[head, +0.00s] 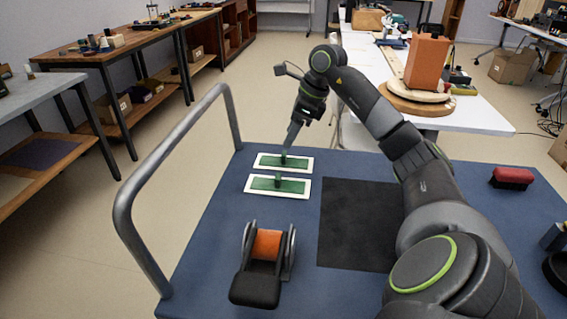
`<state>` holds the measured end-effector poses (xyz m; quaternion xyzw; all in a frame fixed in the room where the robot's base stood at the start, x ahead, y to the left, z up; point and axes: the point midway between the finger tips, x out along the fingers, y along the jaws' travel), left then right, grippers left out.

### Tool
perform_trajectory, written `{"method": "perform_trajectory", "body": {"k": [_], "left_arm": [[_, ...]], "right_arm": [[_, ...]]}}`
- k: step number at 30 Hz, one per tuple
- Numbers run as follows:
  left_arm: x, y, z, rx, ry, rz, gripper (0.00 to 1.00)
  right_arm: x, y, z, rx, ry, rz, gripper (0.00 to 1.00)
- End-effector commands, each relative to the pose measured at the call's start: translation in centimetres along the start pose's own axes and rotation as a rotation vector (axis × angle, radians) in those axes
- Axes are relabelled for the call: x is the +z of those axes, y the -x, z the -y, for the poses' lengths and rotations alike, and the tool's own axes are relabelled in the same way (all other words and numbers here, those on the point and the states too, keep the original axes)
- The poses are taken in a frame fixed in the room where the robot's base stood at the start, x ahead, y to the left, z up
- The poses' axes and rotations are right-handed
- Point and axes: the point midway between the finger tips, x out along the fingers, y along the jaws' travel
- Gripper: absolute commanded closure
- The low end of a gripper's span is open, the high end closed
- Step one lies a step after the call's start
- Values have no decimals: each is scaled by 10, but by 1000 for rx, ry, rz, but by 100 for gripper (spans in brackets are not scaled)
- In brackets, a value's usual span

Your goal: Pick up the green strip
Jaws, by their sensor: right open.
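Two green strips lie on white-edged plates on the blue tabletop, one behind the other: a far green strip (270,161) and a near green strip (294,186). Each seems to have a small upright green knob near its middle. My right gripper (287,149) reaches down from above, its tips at the far strip's knob. It is open; the view is too small to tell whether it touches the knob. My left gripper is not in view.
A black dispenser with an orange roll (266,244) stands in front of the strips. A dark mat (355,225) lies to their right, a red brush (511,177) further right. A grey rail (160,172) edges the table's left side.

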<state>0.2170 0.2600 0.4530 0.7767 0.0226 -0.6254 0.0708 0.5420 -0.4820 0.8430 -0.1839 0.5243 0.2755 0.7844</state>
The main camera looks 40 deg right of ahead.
Motion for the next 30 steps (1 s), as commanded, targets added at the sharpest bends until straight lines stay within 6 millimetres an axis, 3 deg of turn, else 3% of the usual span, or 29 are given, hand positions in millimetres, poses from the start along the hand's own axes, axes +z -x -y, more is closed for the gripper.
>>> {"method": "perform_trajectory", "body": {"k": [8,17,24,30], "left_arm": [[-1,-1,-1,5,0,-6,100],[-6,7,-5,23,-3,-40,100],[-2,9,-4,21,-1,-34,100],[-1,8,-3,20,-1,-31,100]], "right_arm": [[-3,-17,0,1,-1,0,49],[-9,-58,-1,2,0,1,49],[-9,-61,-1,-1,0,-1,49],[-9,-61,-1,-1,0,0,74]]}}
